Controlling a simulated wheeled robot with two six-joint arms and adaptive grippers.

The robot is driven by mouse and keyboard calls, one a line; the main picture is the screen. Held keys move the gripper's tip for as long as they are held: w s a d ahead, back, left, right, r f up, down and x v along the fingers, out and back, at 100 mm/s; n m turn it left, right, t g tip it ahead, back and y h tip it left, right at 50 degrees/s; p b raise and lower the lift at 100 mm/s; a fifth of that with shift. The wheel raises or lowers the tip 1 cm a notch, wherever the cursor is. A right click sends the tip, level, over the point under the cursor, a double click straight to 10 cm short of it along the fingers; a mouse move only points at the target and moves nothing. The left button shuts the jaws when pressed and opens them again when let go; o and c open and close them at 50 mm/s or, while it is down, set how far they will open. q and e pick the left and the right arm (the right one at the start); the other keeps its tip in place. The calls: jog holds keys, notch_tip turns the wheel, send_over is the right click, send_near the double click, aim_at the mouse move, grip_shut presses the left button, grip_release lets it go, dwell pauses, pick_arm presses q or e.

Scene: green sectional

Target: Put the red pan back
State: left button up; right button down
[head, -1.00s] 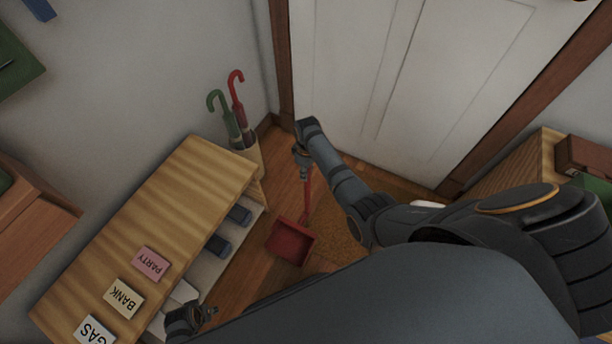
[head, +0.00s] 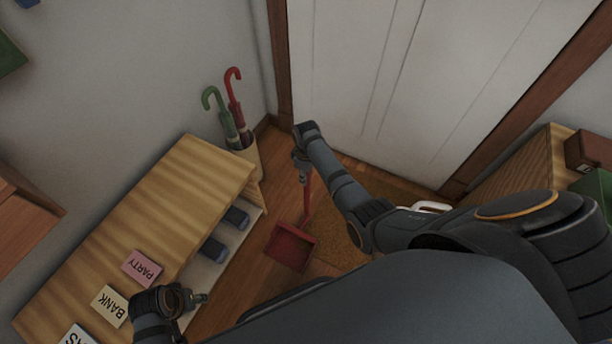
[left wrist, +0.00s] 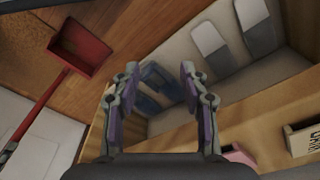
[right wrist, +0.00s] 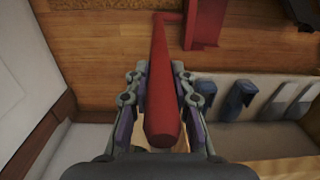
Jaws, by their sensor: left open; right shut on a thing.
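The red pan is a long-handled dustpan (head: 290,246). In the head view its scoop is low by the wooden floor, beside the shelf unit; I cannot tell whether it touches the floor. My right gripper (head: 302,172) is shut on the top of its red handle, which stands nearly upright. In the right wrist view the handle (right wrist: 161,90) runs between the fingers, and part of the scoop (right wrist: 203,25) shows beyond. My left gripper (head: 199,299) is open and empty near the shelf unit's front edge. The left wrist view shows its parted fingers (left wrist: 160,85) and the scoop (left wrist: 80,48).
The wooden shelf unit (head: 160,195) carries cards, including PARTY (head: 142,268) and BANK (head: 109,305), and holds slippers (head: 236,218) below. An umbrella stand (head: 247,158) with green and red umbrellas is in the corner. A white door (head: 440,80) and brown mat (head: 340,240) are near.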

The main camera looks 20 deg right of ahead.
jog(key=c, duration=1.1)
grip_release()
jog(key=shift+c, duration=0.2)
pick_arm(q)
jog(key=shift+r, duration=0.1)
pick_arm(e)
notch_tip(320, 180, up, 12)
jog(key=p, duration=0.4)
jog(key=shift+w+f+p, duration=0.1)
jog(key=shift+f+p, duration=0.05)
jog(key=shift+p, duration=0.2)
pick_arm(q)
jog(key=s+a+f, duration=0.1)
jog(key=s+f, duration=0.1)
jog(key=f, duration=0.4)
jog(key=s+a+f, duration=0.2)
jog(key=f, duration=0.5)
jog(key=shift+a+f+y, duration=0.15)
jog(key=shift+a+y, duration=0.15)
jog(key=shift+y, duration=0.1)
pick_arm(e)
jog(key=shift+r, duration=0.2)
